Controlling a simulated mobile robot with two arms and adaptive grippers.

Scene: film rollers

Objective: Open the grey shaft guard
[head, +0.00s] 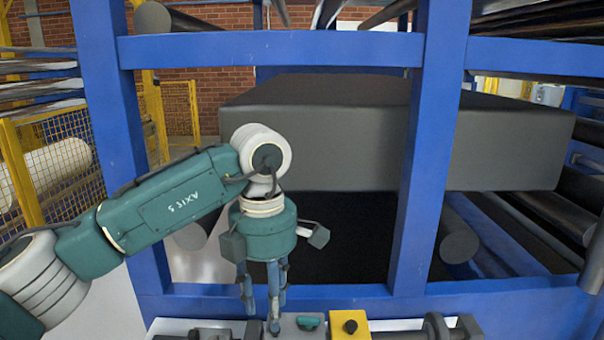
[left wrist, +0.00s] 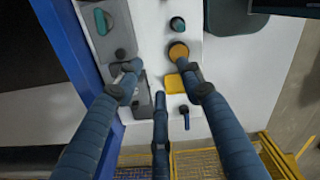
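A large, smooth dark grey box-like cover (head: 370,150) spans the machine behind the blue frame in the head view. It looks like the shaft guard, though I cannot tell for certain. It sits level, and no handle shows on it. My left gripper (head: 262,312) hangs fingers-down in front of the frame, left of the middle upright, with its tips low by a control panel. In the left wrist view its blue fingers (left wrist: 157,82) are spread apart over the white panel (left wrist: 148,45), with nothing held. Contact with the panel cannot be told. My right gripper is not in view.
A grey box with a green button (head: 309,322) and a yellow box with a black button (head: 350,324) line the front edge. Blue uprights (head: 428,150) and a crossbar (head: 270,49) bound the opening. Dark rollers (head: 458,240) lie inside. Yellow fencing (head: 60,165) stands left.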

